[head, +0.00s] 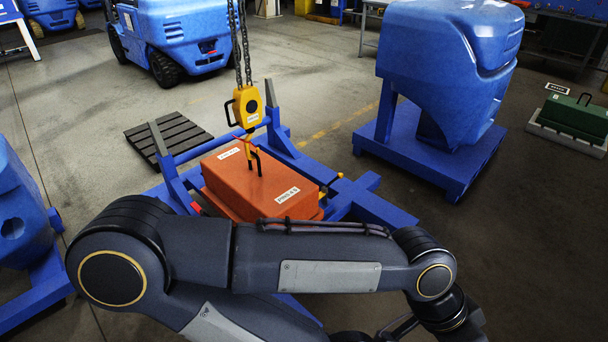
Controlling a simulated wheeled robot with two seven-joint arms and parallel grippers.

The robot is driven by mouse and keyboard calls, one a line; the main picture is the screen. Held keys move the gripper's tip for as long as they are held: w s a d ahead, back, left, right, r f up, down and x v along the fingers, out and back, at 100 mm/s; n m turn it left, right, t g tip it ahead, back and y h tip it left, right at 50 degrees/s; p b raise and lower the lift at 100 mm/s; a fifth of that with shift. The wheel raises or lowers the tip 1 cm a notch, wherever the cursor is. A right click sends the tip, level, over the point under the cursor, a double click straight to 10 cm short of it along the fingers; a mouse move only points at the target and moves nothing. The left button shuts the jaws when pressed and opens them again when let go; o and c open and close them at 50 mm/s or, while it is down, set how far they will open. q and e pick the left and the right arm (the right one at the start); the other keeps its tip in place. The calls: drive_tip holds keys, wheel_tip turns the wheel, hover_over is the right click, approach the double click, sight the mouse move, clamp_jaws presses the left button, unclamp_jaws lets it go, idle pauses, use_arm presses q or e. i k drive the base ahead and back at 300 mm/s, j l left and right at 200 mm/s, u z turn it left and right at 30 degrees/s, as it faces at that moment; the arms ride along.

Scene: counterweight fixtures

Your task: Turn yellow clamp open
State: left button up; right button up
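An orange block (260,185) with white labels and a black handle sits in a blue frame (370,203). A yellow hoist hook block (248,106) hangs on chains over it, its hook at the handle. A small yellow part (324,188), possibly the yellow clamp, shows at the block's right edge; its setting is too small to tell. A red part (196,208) shows at the block's left edge. My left arm crosses in front and hides the near side of the block and frame. I see neither gripper clearly; the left arm's end runs out at the bottom right.
A blue machine casing on a blue stand (440,160) is at the right. A dark slatted pallet (168,140) lies behind the frame's left side. A blue forklift (175,40) stands at the back. A green block (575,115) sits far right. Floor between frame and casing is clear.

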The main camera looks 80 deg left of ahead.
sight(323, 195)
drive_tip(key=i+j+u, duration=0.3)
drive_tip(key=u, duration=0.2)
drive_tip(key=i+u, duration=1)
drive_tip(key=i+l+u, duration=0.25)
drive_tip(key=i+u, duration=0.25)
drive_tip(key=i+j+u, duration=0.15)
drive_tip(key=i+u, duration=0.85)
drive_tip(key=i+j+u, duration=0.15)
drive_tip(key=i, duration=0.55)
